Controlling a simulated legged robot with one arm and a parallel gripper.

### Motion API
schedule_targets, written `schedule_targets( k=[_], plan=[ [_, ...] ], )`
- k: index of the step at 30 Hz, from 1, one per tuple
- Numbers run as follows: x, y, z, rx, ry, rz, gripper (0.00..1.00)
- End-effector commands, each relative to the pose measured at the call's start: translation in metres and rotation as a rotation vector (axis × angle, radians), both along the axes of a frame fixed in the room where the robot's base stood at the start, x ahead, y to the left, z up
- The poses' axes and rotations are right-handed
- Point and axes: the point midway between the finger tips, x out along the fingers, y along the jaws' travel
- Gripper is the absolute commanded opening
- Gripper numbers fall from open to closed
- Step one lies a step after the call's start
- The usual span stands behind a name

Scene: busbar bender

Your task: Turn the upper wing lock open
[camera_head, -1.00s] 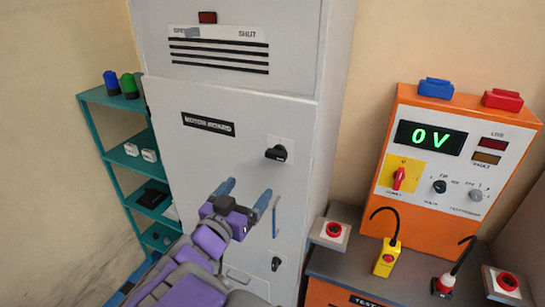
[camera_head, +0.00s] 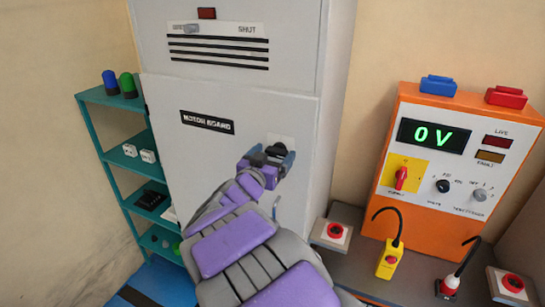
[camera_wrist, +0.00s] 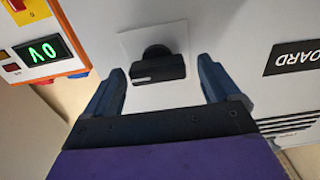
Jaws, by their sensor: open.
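The upper wing lock (camera_head: 276,150) is a black knob on a light square plate on the grey cabinet door. In the wrist view the wing lock (camera_wrist: 158,66) shows its wing lying crosswise in the picture, with a pale mark at one end. My gripper (camera_head: 273,159) is in front of it, open, and partly hides it in the head view. In the wrist view my gripper's (camera_wrist: 163,84) two blue fingers stand on either side of the wing, with gaps between them and it. The lower lock is hidden behind my arm.
The cabinet door (camera_head: 180,95) carries a "MOTOR BOARD" label (camera_head: 207,122). A teal shelf (camera_head: 118,160) stands to the left. At right, an orange test panel (camera_head: 420,222) reading 0 V stands on a bench with red buttons and yellow and red plugs.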

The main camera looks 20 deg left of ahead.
Motion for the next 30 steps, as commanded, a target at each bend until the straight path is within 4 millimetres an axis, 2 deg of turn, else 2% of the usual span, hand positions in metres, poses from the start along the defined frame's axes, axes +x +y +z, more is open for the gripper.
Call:
schedule_targets(
  k=[11,30],
  plan=[
    [0.0046,-0.0008,-0.0002,-0.001,0.001,0.000,0.88],
    [0.0043,0.0009,-0.0006,-0.002,0.001,0.001,0.27]
  ],
)
